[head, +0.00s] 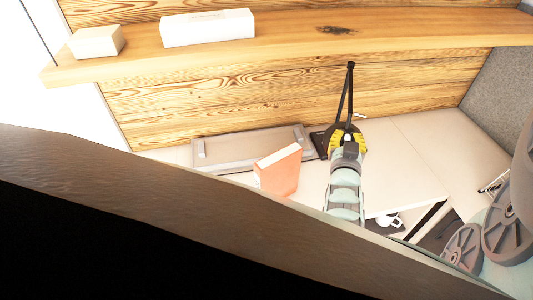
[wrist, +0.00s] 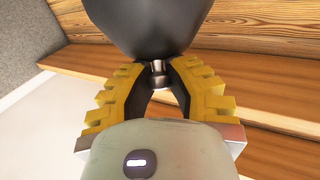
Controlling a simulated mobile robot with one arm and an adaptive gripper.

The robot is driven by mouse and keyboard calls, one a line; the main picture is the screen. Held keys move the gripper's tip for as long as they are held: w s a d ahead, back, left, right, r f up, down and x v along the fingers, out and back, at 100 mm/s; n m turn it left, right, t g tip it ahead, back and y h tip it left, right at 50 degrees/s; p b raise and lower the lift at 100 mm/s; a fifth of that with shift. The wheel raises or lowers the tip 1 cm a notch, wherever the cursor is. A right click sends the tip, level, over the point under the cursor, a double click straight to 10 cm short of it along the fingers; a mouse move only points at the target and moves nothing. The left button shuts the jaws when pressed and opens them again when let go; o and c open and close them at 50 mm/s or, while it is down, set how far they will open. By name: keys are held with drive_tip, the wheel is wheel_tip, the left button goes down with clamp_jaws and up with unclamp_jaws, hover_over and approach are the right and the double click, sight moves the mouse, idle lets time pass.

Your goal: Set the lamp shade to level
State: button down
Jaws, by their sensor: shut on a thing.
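The lamp has thin black arms (head: 350,88) that rise from behind my gripper to a joint just below the shelf. Its dark shade (wrist: 145,25) fills the top middle of the wrist view. My gripper (wrist: 158,72) has its yellow-padded fingers closed in on the small metal neck at the shade's narrow end. In the head view my gripper (head: 345,132) is over the desk (head: 405,150) and covers most of the shade. The shade's rim is out of frame in the wrist view, so I cannot tell its exact tilt.
A wooden shelf (head: 300,42) with two white boxes (head: 208,27) runs above the desk. A salmon box (head: 279,172) and a grey tray (head: 240,150) are left of my gripper. A white cup (head: 391,221) is at lower right. A dark brown surface blocks the lower left.

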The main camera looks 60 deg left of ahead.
sight(351, 129)
drive_tip(key=shift+s+r+g+h+p, duration=0.15)
drive_tip(key=shift+r+g+h+p, duration=0.5)
drive_tip(key=shift+p, duration=1.55)
drive_tip(key=shift+s+r+g+h+p, duration=0.1)
drive_tip(key=shift+r+g+h+p, duration=0.25)
drive_tip(key=shift+r+p, duration=1.25)
drive_tip(key=g+h+p, duration=0.2)
drive_tip(key=p, duration=0.5)
drive_tip(key=shift+d+p, duration=0.1)
drive_tip(key=shift+p, duration=0.25)
drive_tip(key=shift+f, duration=0.1)
drive_tip(key=shift+f+g, duration=0.1)
drive_tip(key=shift+g, duration=0.2)
drive_tip(key=c, duration=0.9)
unclamp_jaws()
drive_tip(key=shift+d, duration=0.1)
drive_tip(key=shift+o, duration=0.2)
